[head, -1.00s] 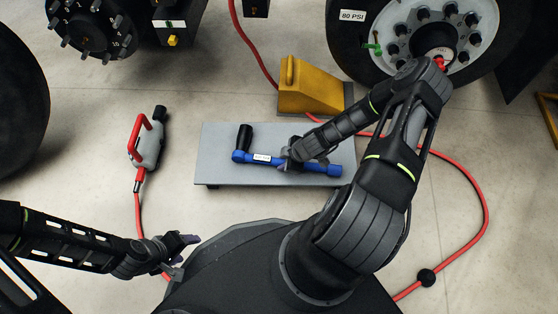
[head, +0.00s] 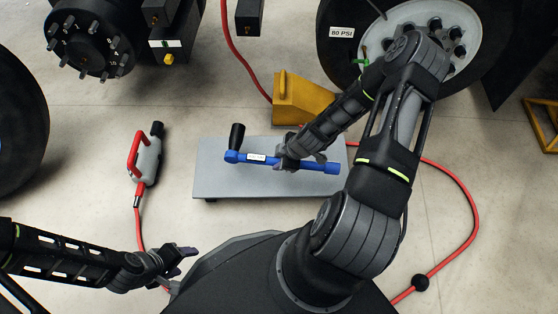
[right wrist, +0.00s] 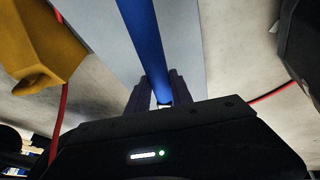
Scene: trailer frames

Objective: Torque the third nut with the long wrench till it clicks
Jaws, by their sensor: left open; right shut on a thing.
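The long wrench (head: 270,160) is a blue bar with a black grip standing up at its left end and a white label. My right gripper (head: 288,160) is shut around its bar, right of the label. The wrench appears raised just above the grey board (head: 225,182). The blue bar (right wrist: 143,35) runs between the fingers of my right gripper (right wrist: 158,98) in the right wrist view. My left gripper (head: 190,262) is open and empty at lower left. Nuts (head: 456,34) ring the white wheel at upper right; my right arm hides some. I cannot tell which is third.
A black hub (head: 88,42) with numbered studs is at upper left. A yellow chock (head: 297,100) stands behind the board. A grey tool with a red handle (head: 146,160) lies on the left floor. A red hose (head: 462,190) curves across the right floor.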

